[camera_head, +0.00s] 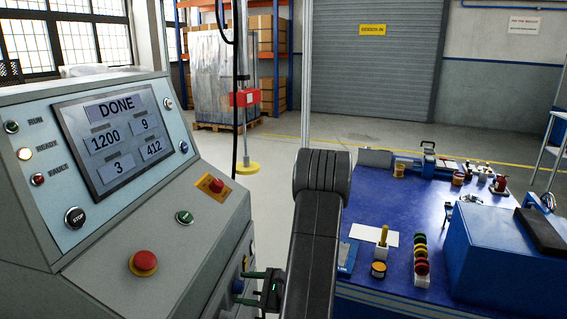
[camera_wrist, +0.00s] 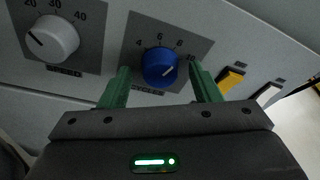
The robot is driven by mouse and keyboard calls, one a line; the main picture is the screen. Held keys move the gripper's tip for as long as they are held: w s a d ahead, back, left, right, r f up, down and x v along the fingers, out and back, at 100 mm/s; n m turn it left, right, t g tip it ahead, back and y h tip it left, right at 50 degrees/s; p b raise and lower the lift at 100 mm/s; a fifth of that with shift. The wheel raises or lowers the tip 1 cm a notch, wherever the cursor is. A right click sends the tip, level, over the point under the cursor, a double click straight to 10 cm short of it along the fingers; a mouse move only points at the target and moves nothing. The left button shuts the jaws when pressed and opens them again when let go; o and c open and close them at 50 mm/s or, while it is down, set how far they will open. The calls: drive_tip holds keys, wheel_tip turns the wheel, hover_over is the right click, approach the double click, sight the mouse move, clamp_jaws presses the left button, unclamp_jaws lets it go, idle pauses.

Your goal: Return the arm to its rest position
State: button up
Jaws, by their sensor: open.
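My gripper (camera_wrist: 160,86) is open, with its two green fingers on either side of a blue knob (camera_wrist: 160,66) marked CYCLES in the wrist view. I cannot tell whether the fingers touch the knob. In the head view my gripper (camera_head: 246,287) is at the right side of the grey control console (camera_head: 190,253), low and near the front. My arm stretches down the middle of the head view. The console screen (camera_head: 118,135) reads DONE, with 1200, 9, 3 and 412 below.
A grey SPEED knob (camera_wrist: 52,38) is left of the blue one; a yellow switch (camera_wrist: 230,80) and a white switch (camera_wrist: 267,94) are to its right. A blue workbench (camera_head: 385,205) with small items and a blue box (camera_head: 500,250) is right.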

drive_tip(key=n+b, duration=0.2)
drive_tip(key=n+t+b, duration=0.1)
drive_tip(key=b, duration=0.1)
drive_tip(key=n+b, duration=0.2)
drive_tip(key=shift+s+f+n+y+b, duration=0.1)
drive_tip(key=shift+f+n+y+b, duration=0.2)
drive_tip(key=shift+f, duration=0.05)
drive_tip(key=n+t+b, duration=0.1)
drive_tip(key=n+b, duration=0.4)
drive_tip(key=b, duration=0.1)
drive_tip(key=shift+n+y, duration=0.4)
drive_tip(key=shift+d+r, duration=0.1)
drive_tip(key=shift+s+d, duration=0.2)
drive_tip(key=shift+d, duration=0.15)
